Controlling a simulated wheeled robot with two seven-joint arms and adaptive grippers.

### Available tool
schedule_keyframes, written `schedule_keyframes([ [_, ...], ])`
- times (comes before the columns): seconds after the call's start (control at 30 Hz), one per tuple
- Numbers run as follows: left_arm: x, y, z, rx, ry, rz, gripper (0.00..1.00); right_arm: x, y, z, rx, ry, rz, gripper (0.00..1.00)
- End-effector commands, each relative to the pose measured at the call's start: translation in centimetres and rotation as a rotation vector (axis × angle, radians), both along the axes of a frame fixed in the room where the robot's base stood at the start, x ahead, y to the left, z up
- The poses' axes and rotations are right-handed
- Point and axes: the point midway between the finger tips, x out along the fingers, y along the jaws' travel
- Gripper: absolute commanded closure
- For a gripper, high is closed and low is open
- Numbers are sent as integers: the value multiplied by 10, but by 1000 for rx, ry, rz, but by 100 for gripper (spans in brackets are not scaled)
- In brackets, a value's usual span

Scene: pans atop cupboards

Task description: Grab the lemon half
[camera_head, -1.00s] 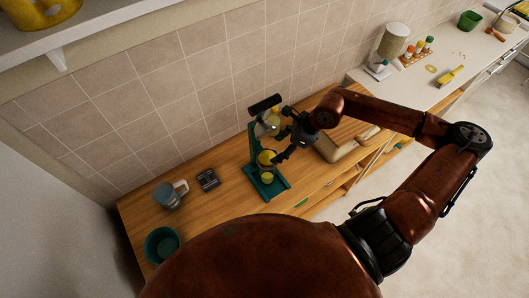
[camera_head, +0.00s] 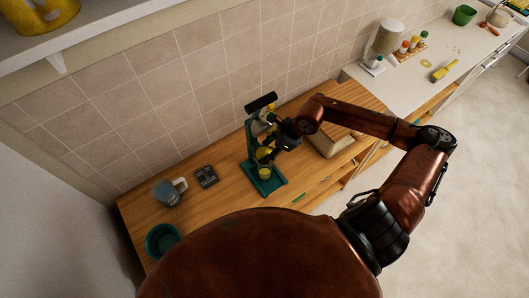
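A green lever press juicer (camera_head: 252,155) stands on the wooden counter against the tiled wall. A yellow piece (camera_head: 263,153), which may be the lemon half or the juicer's cup, shows at its middle. A cup with yellow contents (camera_head: 264,173) stands on its base. My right gripper (camera_head: 267,143) reaches in from the right and overlaps the juicer. Its dark fingers blend with the press and partly hide the yellow piece, so I cannot tell how far they are open or whether they touch anything. My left gripper is not in view.
A glass mug (camera_head: 167,194), a dark scale-like box (camera_head: 206,176) and a teal bowl (camera_head: 162,241) stand left of the juicer. A cutting board (camera_head: 330,146) lies under my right arm. A blender-like appliance (camera_head: 385,43) and spice jars (camera_head: 413,44) stand on the white counter.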

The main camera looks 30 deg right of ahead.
Motion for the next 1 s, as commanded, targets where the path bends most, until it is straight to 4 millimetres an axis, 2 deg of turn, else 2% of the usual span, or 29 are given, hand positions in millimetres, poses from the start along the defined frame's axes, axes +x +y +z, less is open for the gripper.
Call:
schedule_keyframes([
  [0.17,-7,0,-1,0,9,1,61,0,0,0,0,0,0,62],
  [0.53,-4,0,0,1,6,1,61,0,0,0,1,-1,0,88],
  [0.8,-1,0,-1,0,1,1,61,0,0,3,0,-1,1,88],
  [1.0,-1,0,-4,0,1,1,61,1,0,19,-1,-3,2,88],
])
